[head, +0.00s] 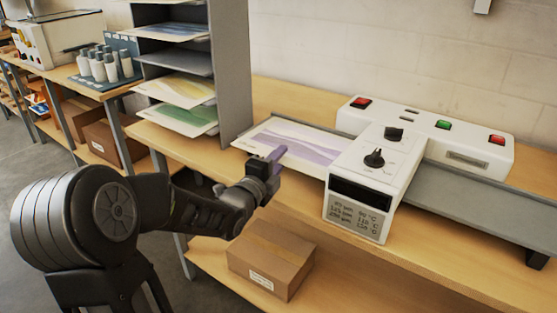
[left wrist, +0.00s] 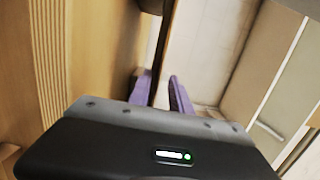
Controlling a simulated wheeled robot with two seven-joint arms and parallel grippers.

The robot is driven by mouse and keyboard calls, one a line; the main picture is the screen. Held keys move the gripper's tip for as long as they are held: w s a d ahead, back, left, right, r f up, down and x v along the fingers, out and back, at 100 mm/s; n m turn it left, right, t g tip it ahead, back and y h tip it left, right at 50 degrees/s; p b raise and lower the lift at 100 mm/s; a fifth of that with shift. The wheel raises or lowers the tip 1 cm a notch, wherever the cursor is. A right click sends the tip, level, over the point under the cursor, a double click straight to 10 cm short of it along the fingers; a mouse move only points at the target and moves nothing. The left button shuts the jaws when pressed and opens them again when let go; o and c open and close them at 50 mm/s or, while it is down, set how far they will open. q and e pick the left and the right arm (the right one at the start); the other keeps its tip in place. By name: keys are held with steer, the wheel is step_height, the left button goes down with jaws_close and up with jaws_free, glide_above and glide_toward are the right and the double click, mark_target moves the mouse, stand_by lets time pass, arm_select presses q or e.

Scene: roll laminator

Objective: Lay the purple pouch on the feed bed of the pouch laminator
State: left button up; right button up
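The purple pouch (head: 293,138), a pale sheet with a purple wave print, lies flat at the left side of the white pouch laminator (head: 365,176), over its feed bed. The bed's left part is hidden under it. My left gripper (head: 276,159) has purple fingers and is at the pouch's front edge. In the left wrist view its fingertips (left wrist: 162,84) stand apart, one on each side of a thin dark edge. I cannot tell whether they touch the pouch. My right gripper is not in view.
A grey rack (head: 235,75) with more printed sheets stands left of the pouch. A grey tray (head: 470,185) extends right of the laminator. A cardboard box (head: 270,262) sits on the lower shelf. The bench top (head: 290,97) behind the pouch is clear.

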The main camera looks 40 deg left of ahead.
arm_select(q)
steer(key=shift+s, duration=0.1)
steer(key=s+d+b, duration=0.2)
steer(key=s+b, duration=0.7)
steer(key=s, duration=0.2)
steer(key=shift+s, duration=0.35)
stand_by(0.7)
